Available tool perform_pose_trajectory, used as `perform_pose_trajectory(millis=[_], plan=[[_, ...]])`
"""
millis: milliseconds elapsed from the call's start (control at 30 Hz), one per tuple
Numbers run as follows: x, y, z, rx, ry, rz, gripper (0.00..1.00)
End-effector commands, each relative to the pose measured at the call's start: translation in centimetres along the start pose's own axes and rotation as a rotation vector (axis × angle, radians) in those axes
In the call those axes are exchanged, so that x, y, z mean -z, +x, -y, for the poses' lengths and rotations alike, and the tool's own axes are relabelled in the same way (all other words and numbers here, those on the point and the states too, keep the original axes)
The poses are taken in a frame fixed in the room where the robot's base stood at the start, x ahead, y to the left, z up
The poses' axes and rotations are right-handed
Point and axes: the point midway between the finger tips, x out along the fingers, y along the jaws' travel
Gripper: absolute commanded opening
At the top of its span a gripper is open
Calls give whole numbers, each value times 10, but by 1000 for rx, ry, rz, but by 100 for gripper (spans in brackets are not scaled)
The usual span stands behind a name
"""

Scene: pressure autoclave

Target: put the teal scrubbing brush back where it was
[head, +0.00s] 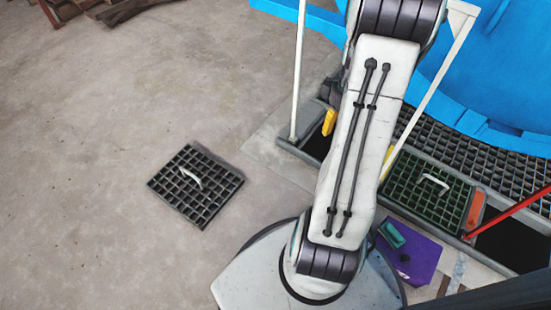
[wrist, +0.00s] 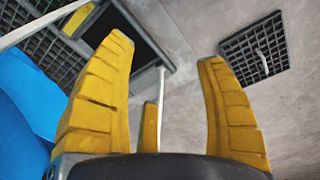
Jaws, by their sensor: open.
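The teal scrubbing brush (head: 391,235) lies low in the head view, just right of my arm's lower end. It rests on or against a purple item (head: 418,262); I cannot tell which. My gripper (wrist: 165,48) shows in the wrist view with its yellow fingers spread and nothing between them. It is over the floor channel, apart from the brush. In the head view my arm hides most of the gripper. The brush does not show in the wrist view.
A loose grating (head: 195,185) with a white handle lies on bare floor at left. Beside the blue vessel (head: 490,70), the channel has a dark opening (wrist: 130,35), a green grating (head: 425,195) and an orange block (head: 475,210). White posts (head: 298,75) and a red bar (head: 510,210) stand nearby.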

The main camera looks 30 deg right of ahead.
Motion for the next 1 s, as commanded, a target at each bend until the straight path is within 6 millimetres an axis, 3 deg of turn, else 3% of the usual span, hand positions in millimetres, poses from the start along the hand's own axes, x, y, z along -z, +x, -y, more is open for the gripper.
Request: perform_pose_trajectory(millis=[33,100,200,400,500,700,1000], plan=[[12,-22,26,-6,-15,-18,66],[21,-46,60,-4,-15,-34,66],[23,-78,108,2,-15,-57,66],[0,-123,189,26,-12,-98,66],[-18,-137,217,41,-10,-114,66],[-47,-150,248,65,-3,-131,66],[-62,-154,260,77,4,-135,66]])
